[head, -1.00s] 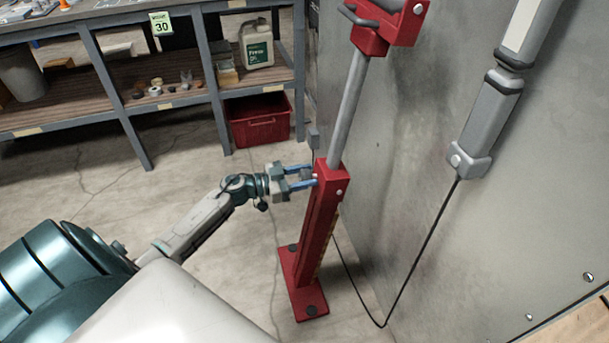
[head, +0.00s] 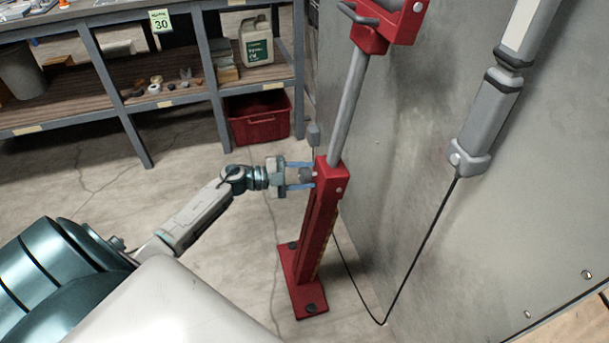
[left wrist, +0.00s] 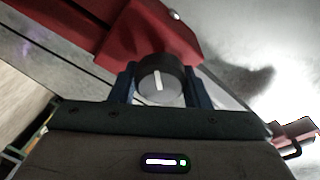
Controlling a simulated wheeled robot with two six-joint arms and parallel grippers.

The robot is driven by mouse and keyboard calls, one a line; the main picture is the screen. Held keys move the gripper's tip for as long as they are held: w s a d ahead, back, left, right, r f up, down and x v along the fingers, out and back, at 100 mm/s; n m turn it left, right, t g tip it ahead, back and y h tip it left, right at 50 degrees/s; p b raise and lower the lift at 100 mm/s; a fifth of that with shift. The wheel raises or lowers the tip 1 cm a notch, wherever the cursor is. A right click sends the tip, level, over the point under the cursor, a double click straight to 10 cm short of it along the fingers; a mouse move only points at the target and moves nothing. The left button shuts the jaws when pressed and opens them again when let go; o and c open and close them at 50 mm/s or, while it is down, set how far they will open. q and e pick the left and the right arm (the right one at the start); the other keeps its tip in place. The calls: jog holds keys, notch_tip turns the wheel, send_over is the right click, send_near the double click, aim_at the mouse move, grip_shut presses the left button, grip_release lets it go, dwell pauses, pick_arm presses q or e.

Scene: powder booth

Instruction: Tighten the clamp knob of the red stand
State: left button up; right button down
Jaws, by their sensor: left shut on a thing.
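The red stand (head: 320,220) rises from a flat red foot on the floor beside the grey wall, with a grey post (head: 350,105) coming out of its top. Its dark, round clamp knob (head: 306,174) is on the left side near the top of the red column. In the left wrist view the knob (left wrist: 160,80) shows a white line, close to upright, on its face. My left gripper (head: 302,176) is shut on the knob, with one blue finger on each side of it. The red column (left wrist: 150,32) is behind the knob there. My right gripper is in neither view.
A grey device (head: 485,125) with a hanging black cable is on the right, by the wall.

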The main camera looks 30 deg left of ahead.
pick_arm(q)
jog(key=shift+f+m, duration=0.1)
jog(key=shift+m, duration=0.9)
jog(key=m+g+b, duration=0.1)
jog(key=m, duration=0.3)
jog(key=shift+s+f, duration=0.1)
jog(key=shift+m+b, duration=0.3)
jog(key=shift+m, duration=0.1)
jog(key=shift+m+y, duration=0.3)
jog(key=shift+m, duration=0.6)
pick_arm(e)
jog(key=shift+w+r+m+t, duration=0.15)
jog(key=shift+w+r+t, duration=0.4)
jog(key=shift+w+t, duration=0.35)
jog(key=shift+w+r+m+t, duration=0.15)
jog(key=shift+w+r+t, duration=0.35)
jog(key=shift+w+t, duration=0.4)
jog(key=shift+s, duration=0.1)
pick_arm(q)
jog(key=o, duration=1)
jog(key=shift+c, duration=0.2)
jog(key=shift+s+a, duration=0.1)
